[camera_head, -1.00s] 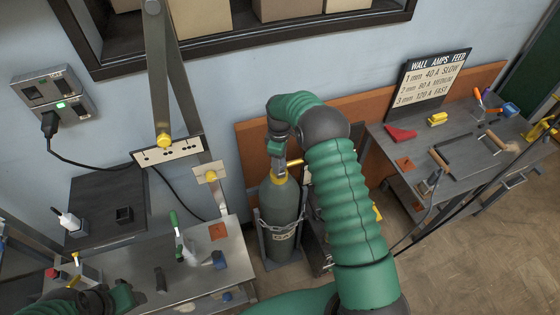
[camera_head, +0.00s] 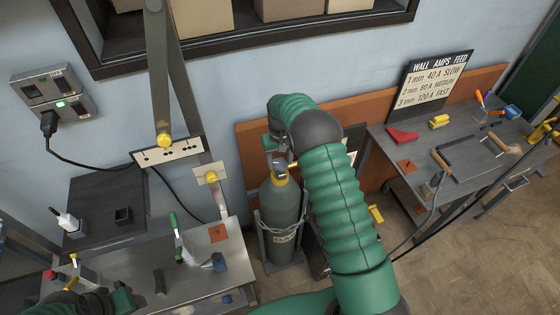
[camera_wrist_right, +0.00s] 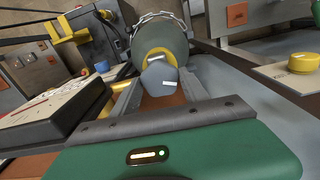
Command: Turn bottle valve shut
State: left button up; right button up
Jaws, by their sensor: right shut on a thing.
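The green-grey gas bottle (camera_head: 281,208) stands upright against the wall with a yellow collar (camera_head: 280,179) at its neck. My right gripper (camera_head: 280,160) is at the bottle's top, shut on the valve, which is mostly hidden in the head view. In the right wrist view the bottle (camera_wrist_right: 158,35) is seen end-on, with the round grey valve top (camera_wrist_right: 159,76) in front of its yellow collar, close to my gripper. My left gripper (camera_head: 122,298) is at the lower left over the near bench; its jaws do not show clearly.
A chain and bracket (camera_head: 262,235) hold the bottle. A bench (camera_head: 170,270) with small tools stands to the left. A table (camera_head: 415,150) with a red block and a yellow block stands to the right. My right arm covers the space just right of the bottle.

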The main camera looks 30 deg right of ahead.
aim_at(279, 162)
jog(key=m, duration=0.6)
jog(key=shift+w+d+r, duration=0.1)
jog(key=shift+w+r, duration=0.1)
jog(key=m, duration=0.6)
jog(key=shift+m, duration=0.4)
jog(key=o, duration=1.4)
jog(key=shift+f, duration=0.15)
jog(key=shift+c, duration=0.2)
jog(key=shift+s, duration=0.1)
notch_tip(279, 162, up, 17)
jog(key=b, duration=0.1)
jog(key=shift+f+b, duration=0.15)
jog(key=shift+b, duration=0.15)
